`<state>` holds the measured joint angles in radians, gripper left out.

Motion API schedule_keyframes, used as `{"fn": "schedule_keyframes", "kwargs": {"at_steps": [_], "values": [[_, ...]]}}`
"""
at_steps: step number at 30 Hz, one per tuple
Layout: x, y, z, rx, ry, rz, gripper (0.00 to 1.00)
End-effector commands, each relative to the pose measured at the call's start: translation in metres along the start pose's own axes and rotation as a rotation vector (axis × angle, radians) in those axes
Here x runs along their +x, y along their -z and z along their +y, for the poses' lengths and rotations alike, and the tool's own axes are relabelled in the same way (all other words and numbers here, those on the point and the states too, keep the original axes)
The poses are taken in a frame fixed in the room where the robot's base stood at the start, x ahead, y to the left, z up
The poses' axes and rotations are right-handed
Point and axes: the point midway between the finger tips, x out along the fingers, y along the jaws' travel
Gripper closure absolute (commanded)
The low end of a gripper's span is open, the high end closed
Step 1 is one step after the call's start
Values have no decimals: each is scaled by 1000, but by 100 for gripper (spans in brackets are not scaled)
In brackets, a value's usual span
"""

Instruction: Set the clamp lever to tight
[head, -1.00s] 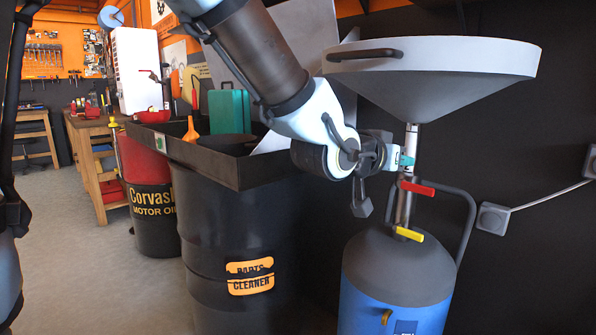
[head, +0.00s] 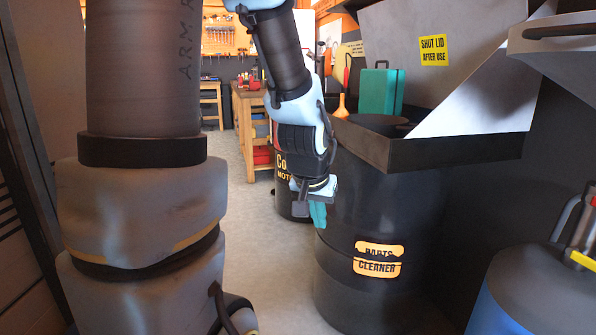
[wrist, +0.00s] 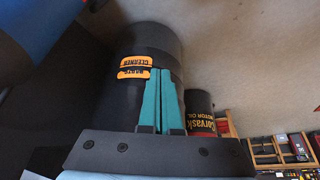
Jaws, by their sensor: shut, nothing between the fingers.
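My gripper (head: 316,212) hangs fingers-down in front of the black parts-cleaner drum in the head view. Its teal fingers are together and empty, as the wrist view (wrist: 161,98) also shows. The blue oil drainer (head: 530,290) stands at the lower right, well apart from my gripper. A yellow handle (head: 584,260) sits at the foot of its post, at the picture's right edge. A sliver of a red handle (head: 593,200) shows above it, mostly cut off. I cannot tell which handle is the clamp lever or how it is set.
The drainer's grey funnel (head: 565,50) juts in at the upper right. The parts-cleaner drum (head: 370,225) and its tray stand between my gripper and the drainer. An oil drum (head: 284,190) and a wooden workbench (head: 245,125) stand behind. Floor left of the drum is clear.

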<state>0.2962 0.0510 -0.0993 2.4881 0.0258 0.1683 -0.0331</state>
Motion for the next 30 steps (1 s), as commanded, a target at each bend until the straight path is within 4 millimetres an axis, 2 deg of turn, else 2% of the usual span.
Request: {"fn": "schedule_keyframes", "kwargs": {"at_steps": [1, 3, 6, 9, 12, 22, 25, 30], "values": [[-1, -17, -22, -53, 25, -52, 100], [-4, -41, -45, -117, 49, -123, 100], [-11, -75, -71, -211, 73, -219, 100], [-24, -105, -90, -298, 86, -307, 100], [-48, -88, -86, -279, 82, -296, 100], [-112, -57, -85, -277, 82, -294, 100], [-125, -51, -85, -276, 82, -293, 100], [-131, -48, -84, -276, 82, -293, 100]]}}
